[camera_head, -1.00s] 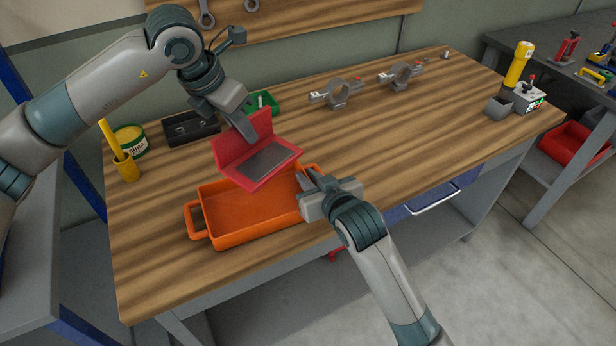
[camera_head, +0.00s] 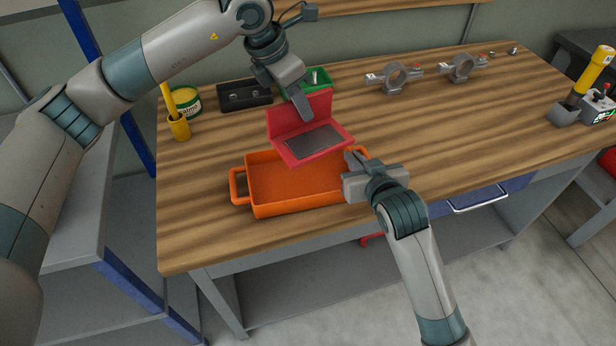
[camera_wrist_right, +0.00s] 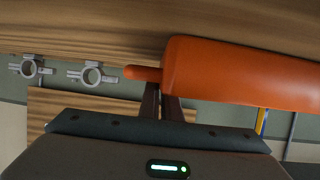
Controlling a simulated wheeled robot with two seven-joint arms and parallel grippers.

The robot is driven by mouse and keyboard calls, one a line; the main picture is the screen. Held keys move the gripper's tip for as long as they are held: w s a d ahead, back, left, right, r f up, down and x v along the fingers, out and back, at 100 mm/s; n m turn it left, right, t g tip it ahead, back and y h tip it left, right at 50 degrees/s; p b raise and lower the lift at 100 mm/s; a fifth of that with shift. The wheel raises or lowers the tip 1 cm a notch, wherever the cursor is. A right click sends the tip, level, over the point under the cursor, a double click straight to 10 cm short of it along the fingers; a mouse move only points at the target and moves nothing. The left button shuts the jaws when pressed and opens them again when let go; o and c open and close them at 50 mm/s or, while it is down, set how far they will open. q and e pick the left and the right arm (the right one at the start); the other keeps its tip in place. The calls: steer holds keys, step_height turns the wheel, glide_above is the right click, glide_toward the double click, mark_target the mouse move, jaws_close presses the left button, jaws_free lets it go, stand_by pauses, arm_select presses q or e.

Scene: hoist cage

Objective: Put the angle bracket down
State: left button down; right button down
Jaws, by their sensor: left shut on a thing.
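The red angle bracket (camera_head: 283,122) is an L-shaped piece with one upright plate and one flat plate bearing a dark grey panel. My left gripper (camera_head: 303,108) is shut on its upright plate from above. The bracket appears over the back of the orange tray (camera_head: 300,202); whether it touches the tray is unclear. My right gripper (camera_head: 354,162) is at the tray's right end, by the handle. In the right wrist view, the gripper's fingers (camera_wrist_right: 162,98) sit close together at the orange handle (camera_wrist_right: 143,73); their grip on it is not clear.
Behind stand a green bin (camera_head: 318,80), a black tray (camera_head: 245,95), a tin (camera_head: 187,101) and a yellow cup (camera_head: 180,129). Two grey ring clamps (camera_head: 395,78) stand further right.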

mark_target(307, 134)
arm_select(q)
steer(key=shift+w+d+f+m+g+h, duration=0.2)
steer(key=shift+d+f+m+g, duration=0.2)
steer(key=shift+m, duration=0.5)
steer(key=shift+w+d+f+m+g+h, duration=0.25)
steer(key=shift+f+m, duration=0.25)
steer(key=shift+m, duration=0.4)
steer(key=shift+f, duration=3.1)
steer(key=shift+f, duration=0.1)
steer(key=shift+f, duration=1.8)
steer(key=c, duration=2.2)
jaws_free()
steer(key=shift+s+f, duration=0.1)
steer(key=shift+f, duration=0.15)
steer(key=o, duration=0.4)
steer(key=shift+a, duration=0.1)
steer(key=shift+c, duration=0.2)
